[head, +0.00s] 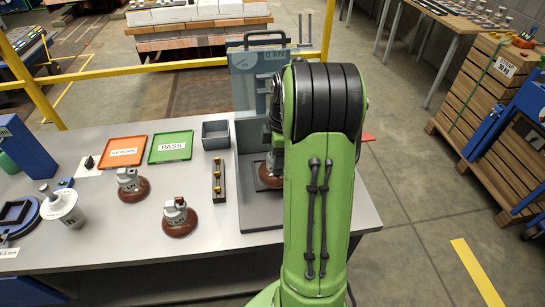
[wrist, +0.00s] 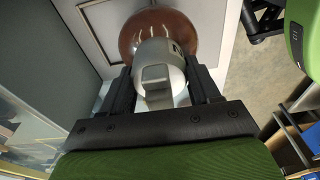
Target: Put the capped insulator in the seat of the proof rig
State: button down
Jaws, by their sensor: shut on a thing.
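The capped insulator, a red-brown disc (wrist: 155,25) with a grey metal cap (wrist: 158,68), is between the black fingers of my gripper (wrist: 162,88) in the wrist view. My gripper is shut on the cap. In the head view a brown part of this insulator (head: 266,171) shows left of my green arm, low over the base of the proof rig (head: 248,212). The rig has a grey base and a tall clear panel (head: 246,85). The arm hides the gripper and most of the seat. I cannot tell whether the disc touches the seat.
Two more brown insulators with metal caps (head: 130,186) (head: 179,218) stand on the bench, with a white one (head: 66,209) at left. An orange tray (head: 121,152), a green PASS tray (head: 171,147), a grey bin (head: 215,135) and a dark rack (head: 217,182) stand left of the rig.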

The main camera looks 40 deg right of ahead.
jog(key=w+d, duration=0.3)
jog(key=w, duration=0.2)
notch_tip(320, 180, down, 7)
jog(key=shift+s+d+r+b, duration=0.1)
jog(key=shift+s+b, duration=0.05)
jog(key=shift+b, duration=0.75)
jog(key=shift+w+d+f, duration=0.15)
jog(key=shift+w+f, duration=0.05)
jog(key=shift+r, duration=0.15)
jog(key=shift+c, duration=1.2)
grip_release()
jog(key=shift+s+f, duration=0.1)
jog(key=shift+f, duration=0.1)
jog(key=shift+r, duration=0.1)
